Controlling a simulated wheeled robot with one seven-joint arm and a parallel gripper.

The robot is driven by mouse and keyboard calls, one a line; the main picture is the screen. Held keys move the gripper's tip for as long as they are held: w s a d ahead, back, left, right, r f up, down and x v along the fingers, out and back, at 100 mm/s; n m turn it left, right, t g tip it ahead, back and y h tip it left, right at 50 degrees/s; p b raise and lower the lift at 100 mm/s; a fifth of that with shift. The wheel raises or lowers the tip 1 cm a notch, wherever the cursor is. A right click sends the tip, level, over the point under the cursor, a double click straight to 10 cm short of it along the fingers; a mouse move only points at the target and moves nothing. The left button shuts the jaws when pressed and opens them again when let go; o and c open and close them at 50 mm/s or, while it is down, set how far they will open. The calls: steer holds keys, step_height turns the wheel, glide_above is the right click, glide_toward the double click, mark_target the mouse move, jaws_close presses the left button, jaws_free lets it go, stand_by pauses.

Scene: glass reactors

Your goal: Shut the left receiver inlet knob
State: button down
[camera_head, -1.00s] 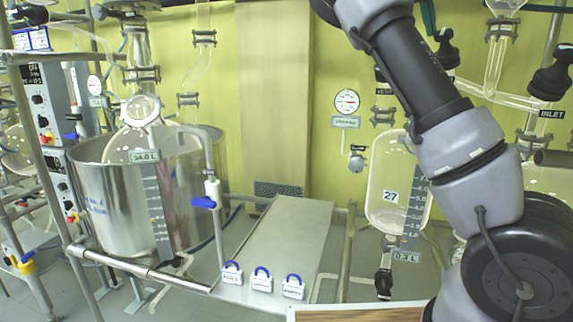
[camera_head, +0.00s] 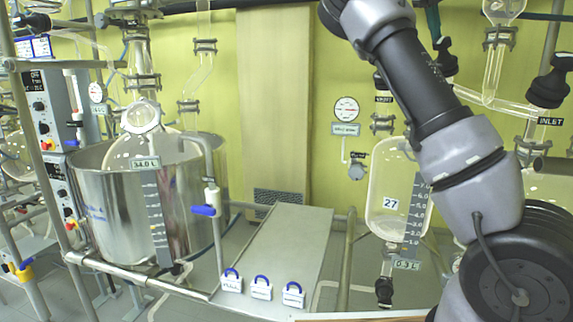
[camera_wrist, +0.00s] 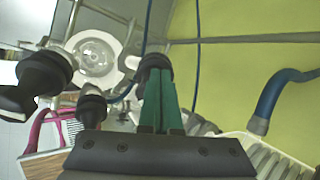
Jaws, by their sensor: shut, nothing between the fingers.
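The left receiver (camera_head: 397,195) is a clear glass vessel marked 27, partly hidden by my arm. A black knob (camera_head: 446,58) stands above it to the right, and its label is hidden. My gripper (camera_head: 434,30) has green fingers that show at this knob's top in the head view; contact cannot be told. In the wrist view my gripper (camera_wrist: 159,78) is shut and empty, with a black knob (camera_wrist: 155,63) just beyond its tips.
Another black knob (camera_head: 550,82) stands above an INLET label (camera_head: 550,121) at the right. A large black knob (camera_wrist: 38,85) and a smaller one (camera_wrist: 90,107) lie left of my fingers in the wrist view. A blue hose (camera_wrist: 275,100) is at the right.

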steer(key=shift+s+d+r, duration=0.1)
steer(key=shift+s+d, duration=0.05)
steer(key=shift+d, duration=0.25)
steer(key=shift+r, duration=0.1)
stand_by(0.3)
steer(key=shift+w+d+r, duration=0.1)
steer(key=shift+w+d, duration=0.05)
steer(key=shift+w, duration=0.15)
steer(key=v, duration=0.6)
step_height(320, 180, down, 6)
steer(key=w+d+m, duration=0.1)
steer(key=w+m, duration=0.1)
steer(key=m, duration=0.4)
stand_by(0.8)
steer(key=shift+s+d, duration=0.15)
steer(key=shift+s, duration=0.1)
stand_by(0.4)
